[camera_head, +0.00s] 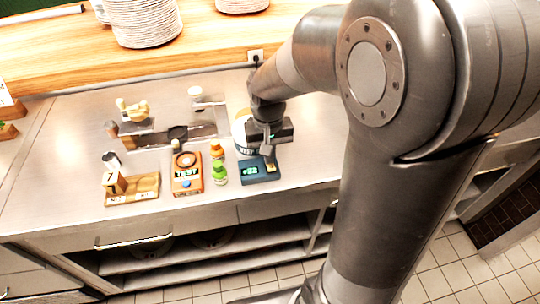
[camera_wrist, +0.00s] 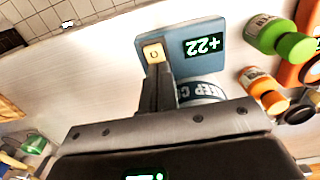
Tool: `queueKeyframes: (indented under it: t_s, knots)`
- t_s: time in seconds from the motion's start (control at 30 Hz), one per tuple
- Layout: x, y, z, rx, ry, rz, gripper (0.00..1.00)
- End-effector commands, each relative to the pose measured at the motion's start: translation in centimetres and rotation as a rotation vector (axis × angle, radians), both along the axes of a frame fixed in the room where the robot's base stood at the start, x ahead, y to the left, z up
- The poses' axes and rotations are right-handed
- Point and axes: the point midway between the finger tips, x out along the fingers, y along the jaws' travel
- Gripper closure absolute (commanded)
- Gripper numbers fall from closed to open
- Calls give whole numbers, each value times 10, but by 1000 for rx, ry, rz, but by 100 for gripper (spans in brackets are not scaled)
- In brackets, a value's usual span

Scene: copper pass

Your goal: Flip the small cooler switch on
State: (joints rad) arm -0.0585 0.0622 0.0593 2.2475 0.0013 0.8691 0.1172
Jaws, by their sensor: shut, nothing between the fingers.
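The small cooler (camera_head: 258,172) is a blue box near the counter's front edge, with a lit green display. In the wrist view the cooler (camera_wrist: 178,38) reads "+22", upside down. Its switch (camera_wrist: 154,52) is a small tan piece with a dark mark on the cooler's top. My gripper (camera_head: 268,153) is shut and empty, over the cooler's back right part. In the wrist view my gripper's fingertips (camera_wrist: 157,72) are right at the switch and cover its near edge. I cannot tell whether they touch it.
A round tub (camera_wrist: 202,90) with a partly hidden label is close behind the cooler. The counter to the right is clear.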

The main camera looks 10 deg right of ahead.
Motion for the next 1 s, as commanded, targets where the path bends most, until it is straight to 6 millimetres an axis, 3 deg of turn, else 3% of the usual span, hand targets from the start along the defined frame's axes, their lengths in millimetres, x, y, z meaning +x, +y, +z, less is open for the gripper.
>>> queueKeyframes:
  t_s: [0.03, 0.17, 0.63, 1.0]
  knots:
    - [-2, 0, -10, -1, 37, 1, 100]
    - [0, 0, -12, 0, 55, 1, 100]
    - [-1, -1, -12, -1, 53, 1, 100]
    - [-16, 0, -11, -1, 56, 1, 100]
